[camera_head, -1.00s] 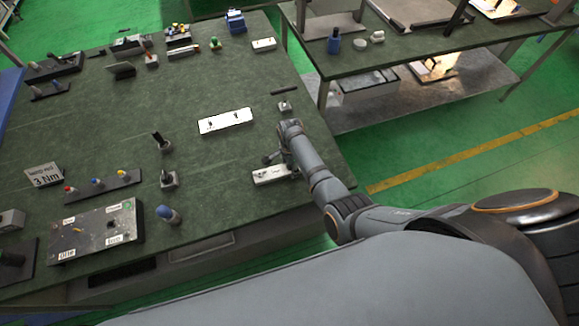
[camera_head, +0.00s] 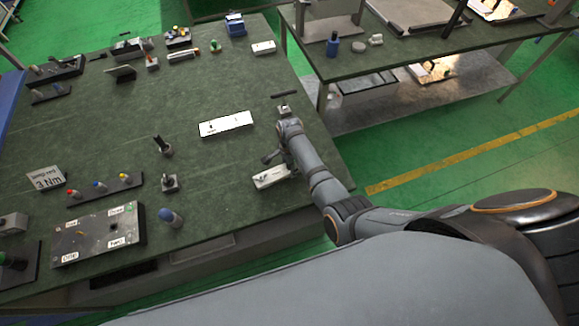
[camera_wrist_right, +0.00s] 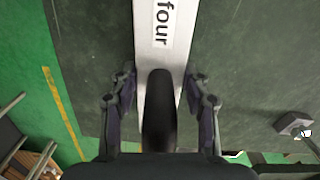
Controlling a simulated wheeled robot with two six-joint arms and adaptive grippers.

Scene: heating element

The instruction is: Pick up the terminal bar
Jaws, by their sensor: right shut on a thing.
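A pale metal bar with a white label reading "four" (camera_wrist_right: 163,28), which I take for the terminal bar, lies between the fingers of my right gripper (camera_wrist_right: 159,108) in the right wrist view. A dark rounded piece stands out over its near part and hides some of it. In the head view the bar (camera_head: 271,178) shows below my right gripper (camera_head: 273,157), near the right edge of the green bench. The gripper is shut on the bar. I cannot tell how far the bar is from the bench top. My left gripper is not in view.
Another white bar (camera_head: 226,124) lies on the bench (camera_head: 110,130) to the left and farther back. A blue-topped cylinder (camera_head: 170,217) and a labelled plate (camera_head: 97,235) stand at the front left. A dark block (camera_wrist_right: 293,123) shows at the right in the wrist view.

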